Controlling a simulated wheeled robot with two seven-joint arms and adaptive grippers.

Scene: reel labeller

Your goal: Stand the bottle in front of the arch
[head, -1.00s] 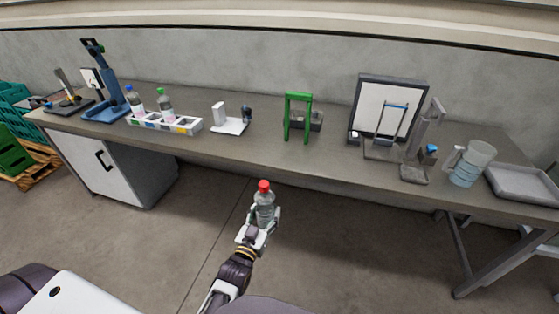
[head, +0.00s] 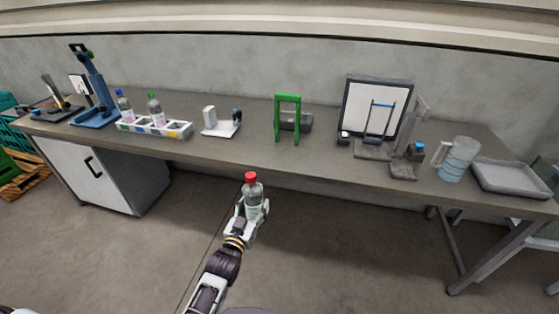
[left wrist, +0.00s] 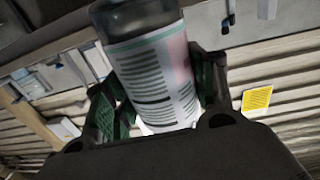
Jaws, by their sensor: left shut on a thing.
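A clear bottle with a red cap (head: 252,190) is held upright by my left gripper (head: 247,215), in front of the bench's near edge and apart from it. In the left wrist view the labelled bottle (left wrist: 155,75) fills the space between the dark fingers of the left gripper (left wrist: 160,100), which are shut on it. The green arch (head: 288,98) stands on the bench, beyond the bottle and a little to its right. A grey block sits behind the arch. My right gripper is not in view.
The bench (head: 330,168) has clear surface in front of the arch. A white rack (head: 154,127) with two bottles and a white stand (head: 222,127) are to its left. A framed panel (head: 374,105), a jug (head: 458,158) and a grey tray (head: 508,177) are to its right.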

